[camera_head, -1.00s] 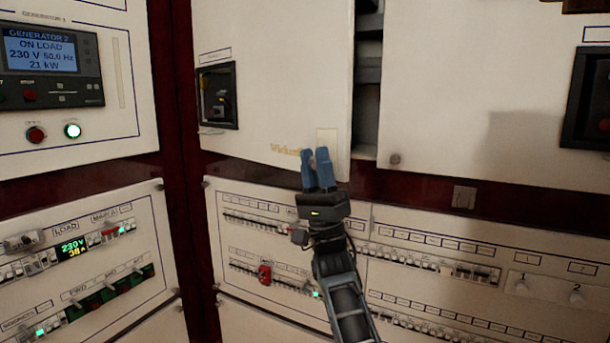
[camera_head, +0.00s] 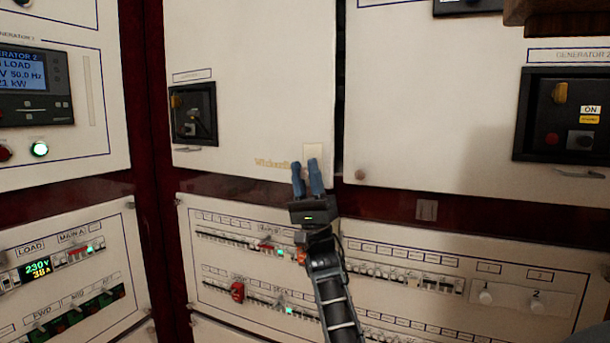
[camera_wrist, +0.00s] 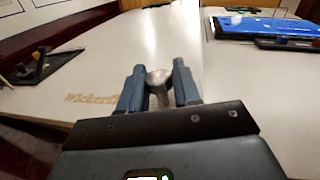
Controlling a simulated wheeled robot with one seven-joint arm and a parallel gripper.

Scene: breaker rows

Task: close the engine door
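The engine door, a white panel (camera_head: 255,80) with a gold "Wickströ…" marking, stands just left of centre in the head view. It is slightly ajar, with a narrow dark gap (camera_head: 340,110) along its right edge. My gripper (camera_head: 306,168) is at the door's lower right, below a cream patch (camera_head: 313,151). The wrist view shows a round metal knob (camera_wrist: 158,77) between my two blue fingers (camera_wrist: 159,90), which are close in on both sides of it. The fingers mostly hide the knob in the head view.
A white panel (camera_head: 440,90) with a small knob (camera_head: 360,174) lies right of the gap. Breaker rows (camera_head: 380,265) are below. A generator display (camera_head: 25,80) is at the left. A dark brown block (camera_head: 555,15) shows at the upper right.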

